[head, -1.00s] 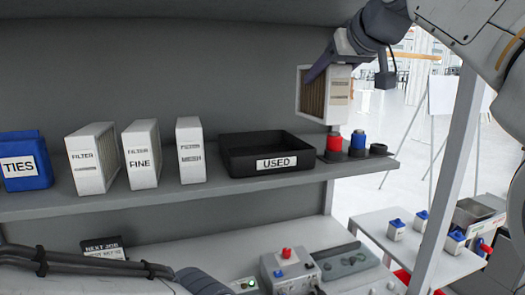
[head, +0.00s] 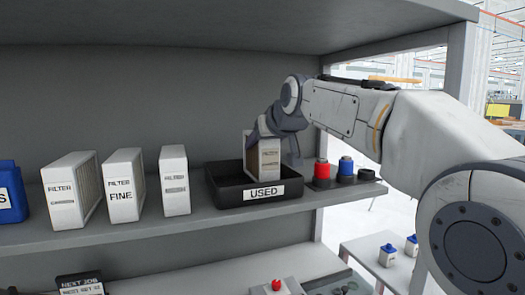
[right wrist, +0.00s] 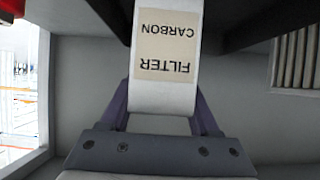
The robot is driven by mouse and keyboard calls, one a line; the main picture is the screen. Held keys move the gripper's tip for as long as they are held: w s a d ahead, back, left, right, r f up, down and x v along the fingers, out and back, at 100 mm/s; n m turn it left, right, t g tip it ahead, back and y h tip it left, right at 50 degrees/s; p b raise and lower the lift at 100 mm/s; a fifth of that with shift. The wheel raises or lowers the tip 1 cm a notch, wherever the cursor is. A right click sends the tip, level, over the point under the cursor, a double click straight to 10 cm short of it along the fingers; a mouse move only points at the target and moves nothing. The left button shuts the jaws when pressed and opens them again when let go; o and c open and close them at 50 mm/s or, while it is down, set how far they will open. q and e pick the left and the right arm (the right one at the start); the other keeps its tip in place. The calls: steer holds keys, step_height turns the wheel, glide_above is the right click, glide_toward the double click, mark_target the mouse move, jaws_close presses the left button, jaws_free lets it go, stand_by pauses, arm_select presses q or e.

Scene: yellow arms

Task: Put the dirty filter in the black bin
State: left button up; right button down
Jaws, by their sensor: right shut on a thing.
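The dirty filter (head: 264,158), a white-framed block with tan pleats and a tan label, is upright within the black bin's outline. Its lower end is hidden behind the bin's front wall, so I cannot tell whether it touches the floor. The black bin (head: 222,187), labelled USED, sits on the shelf. My right gripper (head: 262,138) is shut on the filter's upper part. In the right wrist view the filter (right wrist: 165,80), labelled FILTER CARBON, is between my fingers (right wrist: 163,112), with dark bin walls at its far end. My left gripper is out of view.
Three white filters stand left of the bin: one marked FINE (head: 122,190), one farther left (head: 65,195) and one nearest the bin (head: 174,182). Red (head: 321,170) and blue (head: 345,168) capped items stand close to its right. A blue box (head: 10,195) is at far left.

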steer(key=shift+f, duration=0.7)
steer(key=shift+f, duration=0.2)
steer(key=shift+c, duration=0.6)
jaws_free()
steer(key=shift+r, duration=0.1)
steer(key=shift+s+r, duration=0.15)
steer(key=b+v, duration=0.1)
steer(key=v, duration=1)
steer(key=shift+s+d+b, duration=0.15)
steer(key=shift+s+b, duration=0.2)
